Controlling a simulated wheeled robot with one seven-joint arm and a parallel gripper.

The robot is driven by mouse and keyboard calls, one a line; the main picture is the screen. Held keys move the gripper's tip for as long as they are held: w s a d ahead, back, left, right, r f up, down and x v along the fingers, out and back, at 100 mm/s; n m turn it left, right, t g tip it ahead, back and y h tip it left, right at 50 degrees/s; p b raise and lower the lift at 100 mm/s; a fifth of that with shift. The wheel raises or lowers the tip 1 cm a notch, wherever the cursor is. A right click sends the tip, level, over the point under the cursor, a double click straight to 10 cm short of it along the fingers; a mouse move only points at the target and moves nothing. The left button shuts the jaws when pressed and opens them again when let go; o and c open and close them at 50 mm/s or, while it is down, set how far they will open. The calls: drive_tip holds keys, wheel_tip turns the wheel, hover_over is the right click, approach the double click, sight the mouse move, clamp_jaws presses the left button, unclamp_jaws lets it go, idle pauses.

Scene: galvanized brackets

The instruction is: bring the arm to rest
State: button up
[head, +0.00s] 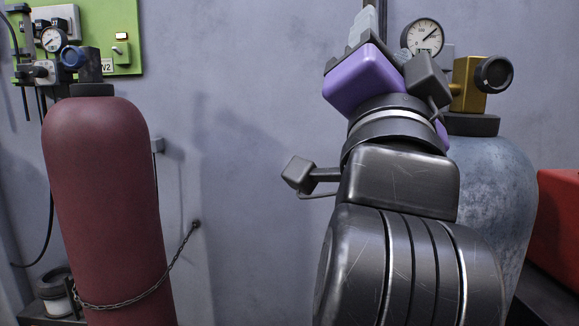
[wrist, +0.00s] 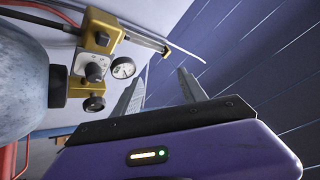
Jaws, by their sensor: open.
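My gripper (head: 362,28) is raised high in the head view, at the end of my dark arm, with a purple body and grey fingers pointing up. In the wrist view my gripper (wrist: 163,88) shows two grey fingers spread apart with nothing between them. The gripper is open and empty. In the head view it overlaps the area beside a round gauge (head: 424,36). I cannot tell the exact gap between them there.
A blue-grey cylinder (head: 497,185) with a brass valve block (head: 466,85) stands behind my arm at right. A maroon cylinder (head: 105,190) with a chain (head: 150,290) stands at left. A green panel (head: 110,30) hangs on the wall. A red box (head: 560,220) is far right. Open wall lies between the cylinders.

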drive_tip(key=s+f+n+g+y, duration=0.1)
drive_tip(key=s+f+n+y, duration=0.4)
drive_tip(key=f, duration=0.6)
drive_tip(key=s+f+n+y, duration=0.1)
drive_tip(key=f+n+y, duration=0.4)
drive_tip(key=f, duration=0.6)
drive_tip(key=s+f+n+g+y, duration=0.1)
drive_tip(key=s+f+n+y, duration=0.15)
drive_tip(key=f+n, duration=0.7)
drive_tip(key=s+d+f+m+g+h, duration=0.2)
drive_tip(key=s+d+f, duration=0.1)
drive_tip(key=s+f, duration=0.5)
drive_tip(key=s+d+f+m+g+h, duration=0.2)
drive_tip(key=s+d+f+g, duration=0.1)
drive_tip(key=s+f, duration=0.6)
drive_tip(key=s+d+f+m+g+h, duration=0.2)
drive_tip(key=s+d+f, duration=0.1)
drive_tip(key=s+f, duration=0.5)
drive_tip(key=shift+s+d+f+m+g, duration=0.25)
drive_tip(key=shift+s+d+m+g, duration=0.15)
drive_tip(key=shift+s, duration=0.55)
